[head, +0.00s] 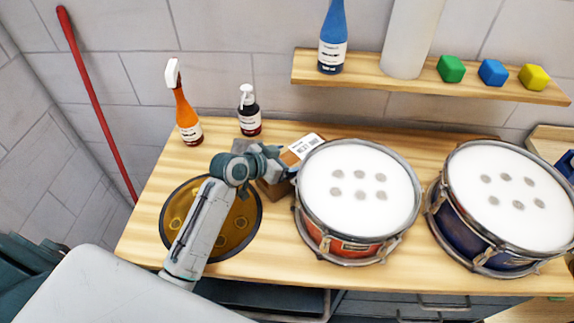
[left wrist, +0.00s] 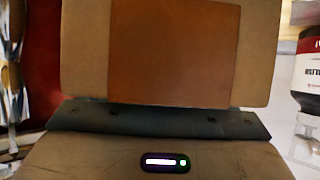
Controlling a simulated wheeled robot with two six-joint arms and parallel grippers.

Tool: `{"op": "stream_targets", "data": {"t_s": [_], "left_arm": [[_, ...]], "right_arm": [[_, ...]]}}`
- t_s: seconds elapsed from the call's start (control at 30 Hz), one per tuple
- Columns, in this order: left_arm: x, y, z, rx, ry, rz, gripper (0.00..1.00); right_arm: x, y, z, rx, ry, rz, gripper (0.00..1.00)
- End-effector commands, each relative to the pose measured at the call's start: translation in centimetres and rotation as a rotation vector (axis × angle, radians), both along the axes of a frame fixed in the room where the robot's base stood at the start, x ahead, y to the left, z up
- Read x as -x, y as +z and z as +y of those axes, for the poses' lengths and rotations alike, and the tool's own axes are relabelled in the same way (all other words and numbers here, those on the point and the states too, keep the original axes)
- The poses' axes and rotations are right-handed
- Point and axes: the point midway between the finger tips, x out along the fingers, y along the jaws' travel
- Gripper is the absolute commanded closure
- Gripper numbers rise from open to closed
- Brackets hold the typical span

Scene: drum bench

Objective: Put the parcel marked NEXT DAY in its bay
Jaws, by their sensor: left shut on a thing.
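A brown cardboard parcel (head: 291,158) with a white label on top stands at the back of the bench, between the dark pump bottle and the red drum. The label's print is too small to read surely. My left gripper (head: 268,163) is shut on this parcel from its left side; the arm hides part of it. In the left wrist view the parcel's brown face (left wrist: 175,50) fills the middle, close to the gripper. I cannot tell whether the parcel touches the bench. No bay can be made out surely. My right gripper is not in view.
A red drum (head: 358,190) stands right beside the parcel, a blue drum (head: 510,195) further right. A bronze cymbal (head: 235,235) lies under my left arm. An orange spray bottle (head: 187,118) and pump bottle (head: 249,112) stand behind. A wall shelf (head: 440,88) hangs above.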

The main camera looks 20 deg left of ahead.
Motion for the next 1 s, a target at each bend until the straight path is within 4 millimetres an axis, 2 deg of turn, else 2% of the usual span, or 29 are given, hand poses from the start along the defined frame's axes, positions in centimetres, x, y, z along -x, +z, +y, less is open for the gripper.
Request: {"op": "stream_targets", "data": {"t_s": [0.03, 0.43, 0.47, 0.53, 0.57, 0.83, 1.0], "left_arm": [[-0.1, -0.5, 0.0, 0.002, 0.0, -0.006, 0.73], [-0.1, -0.7, 0.0, 0.001, 0.0, -0.005, 0.73], [0.0, -0.9, 0.0, 0.0, 0.0, 0.0, 0.16], [0.0, -0.8, 0.0, 0.0, 0.0, 0.0, 0.03], [0.0, -0.8, 0.0, 0.0, 0.0, 0.0, 0.0], [0.0, -0.4, 0.0, 0.0, 0.0, -0.001, 0.0], [1.6, 0.1, 1.0, -0.005, 0.001, -0.002, 0.0]], "right_arm": [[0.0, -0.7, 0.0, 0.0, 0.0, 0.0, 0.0], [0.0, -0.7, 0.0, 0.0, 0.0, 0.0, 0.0], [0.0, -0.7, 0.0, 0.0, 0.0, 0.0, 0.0], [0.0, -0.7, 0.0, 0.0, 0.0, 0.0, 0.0], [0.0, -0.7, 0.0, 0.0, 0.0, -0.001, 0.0], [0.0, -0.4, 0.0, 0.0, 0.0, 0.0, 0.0], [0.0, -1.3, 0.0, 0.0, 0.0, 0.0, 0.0]]}}
